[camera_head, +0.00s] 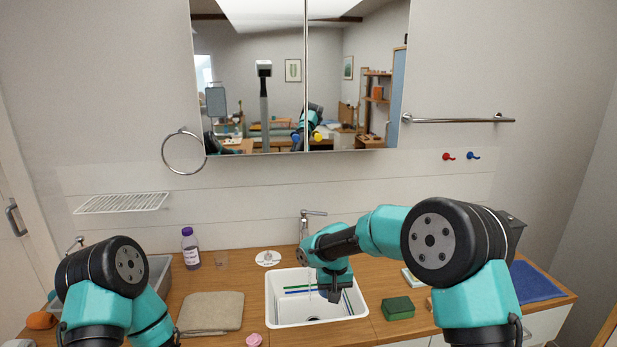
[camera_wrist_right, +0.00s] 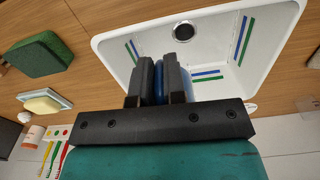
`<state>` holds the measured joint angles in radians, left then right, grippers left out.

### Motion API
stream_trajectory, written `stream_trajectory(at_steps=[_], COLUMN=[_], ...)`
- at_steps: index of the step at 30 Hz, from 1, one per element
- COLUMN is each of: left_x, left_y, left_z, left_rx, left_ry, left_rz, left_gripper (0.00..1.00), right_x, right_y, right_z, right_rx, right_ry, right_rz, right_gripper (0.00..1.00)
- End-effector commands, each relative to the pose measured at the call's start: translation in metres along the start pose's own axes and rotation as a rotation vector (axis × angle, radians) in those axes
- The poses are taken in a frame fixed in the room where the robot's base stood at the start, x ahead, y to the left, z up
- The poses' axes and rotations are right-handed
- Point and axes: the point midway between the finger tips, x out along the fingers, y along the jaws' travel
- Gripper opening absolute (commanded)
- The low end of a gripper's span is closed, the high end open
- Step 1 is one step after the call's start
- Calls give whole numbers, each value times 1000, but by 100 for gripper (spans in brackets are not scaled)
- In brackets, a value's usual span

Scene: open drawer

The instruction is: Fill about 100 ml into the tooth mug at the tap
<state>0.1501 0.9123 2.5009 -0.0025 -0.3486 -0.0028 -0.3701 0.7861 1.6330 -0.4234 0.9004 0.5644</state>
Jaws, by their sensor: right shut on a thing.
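The tap (camera_head: 310,222) stands behind the white sink (camera_head: 272,308); the sink also shows in the right wrist view (camera_wrist_right: 112,42). My right gripper (camera_head: 336,294) is low over the sink, in front of the tap. In the right wrist view my right gripper (camera_wrist_right: 160,80) is shut on a blue thing (camera_wrist_right: 159,82), and more blue shows beside one finger. It may be the tooth mug, but the fingers hide most of it, and its water level cannot be seen. My left arm is at the lower left; its gripper is not in view.
Blue and green stripes mark the sink walls. A green sponge (camera_head: 398,308) lies right of the sink. A folded beige towel (camera_head: 210,313), a clear cup (camera_head: 221,263) and a purple-capped bottle (camera_head: 190,250) are left. A white disc (camera_head: 268,258) lies behind.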

Motion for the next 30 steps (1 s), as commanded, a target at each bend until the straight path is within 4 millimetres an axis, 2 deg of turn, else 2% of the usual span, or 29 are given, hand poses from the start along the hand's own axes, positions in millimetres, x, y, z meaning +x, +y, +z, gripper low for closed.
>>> stream_trajectory(at_steps=[6, 12, 16, 30], left_x=[0, 0, 0, 0], left_y=[0, 0, 0, 0], left_z=[0, 0, 0, 0], left_rx=[0, 0, 0, 0], left_ry=[0, 0, 0, 0], left_rz=[0, 0, 0, 0], left_gripper=[40, 40, 40, 41], right_x=[0, 1, 2, 2], right_y=[-2, -3, -3, -3], right_z=[34, 55, 60, 60], right_rx=[221, 363, 398, 401], right_ry=[0, -1, -2, -2], right_rz=[-1, -4, -4, -4], right_gripper=[0, 0, 0, 0])
